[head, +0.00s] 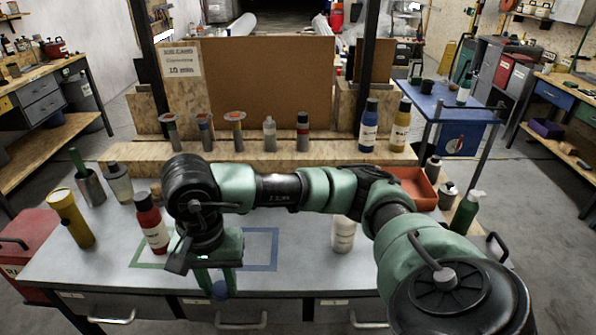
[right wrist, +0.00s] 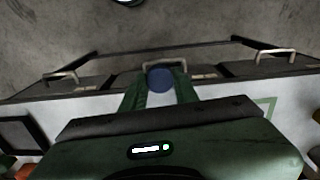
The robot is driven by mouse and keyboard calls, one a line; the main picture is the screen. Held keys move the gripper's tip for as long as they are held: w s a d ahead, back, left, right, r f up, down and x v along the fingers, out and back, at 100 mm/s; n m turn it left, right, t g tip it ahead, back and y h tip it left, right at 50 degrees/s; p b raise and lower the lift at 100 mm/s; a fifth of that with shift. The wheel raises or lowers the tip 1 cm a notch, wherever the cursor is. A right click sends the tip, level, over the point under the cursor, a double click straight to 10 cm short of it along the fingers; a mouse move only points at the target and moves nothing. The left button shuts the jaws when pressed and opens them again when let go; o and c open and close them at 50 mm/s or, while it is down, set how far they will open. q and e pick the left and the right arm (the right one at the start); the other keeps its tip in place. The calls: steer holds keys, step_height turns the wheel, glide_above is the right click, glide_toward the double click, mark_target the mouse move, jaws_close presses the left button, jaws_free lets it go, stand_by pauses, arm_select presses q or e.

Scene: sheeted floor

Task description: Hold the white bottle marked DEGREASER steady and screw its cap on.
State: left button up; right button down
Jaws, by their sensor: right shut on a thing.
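A white bottle (head: 343,236) stands upright on the bench, right of centre. My right arm crosses in front of its top, so its mouth is hidden, and its label is too small to read. My right gripper (head: 219,284) is at the bench's front edge, left of the bottle and apart from it. Its green fingers are shut on a round blue cap (head: 220,291). The cap (right wrist: 160,79) also shows between the fingertips in the right wrist view. My left gripper is in neither view.
A blue outline (head: 262,268) marks bare benchtop between gripper and white bottle. A yellow cylinder (head: 71,218) is at the left, a green bottle (head: 466,212) and orange bin (head: 413,188) at the right.

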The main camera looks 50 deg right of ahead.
steer(key=n, duration=0.1)
steer(key=s+n, duration=0.1)
steer(key=n, duration=0.1)
steer(key=a+n, duration=0.1)
steer(key=n, duration=0.1)
steer(key=shift+s+f, duration=0.25)
steer(key=shift+s, duration=0.15)
steer(key=n, duration=0.1)
steer(key=s+n, duration=0.1)
steer(key=n, duration=0.2)
steer(key=shift+s+a+f, duration=0.15)
steer(key=shift+a+f, duration=0.05)
steer(key=shift+a, duration=0.15)
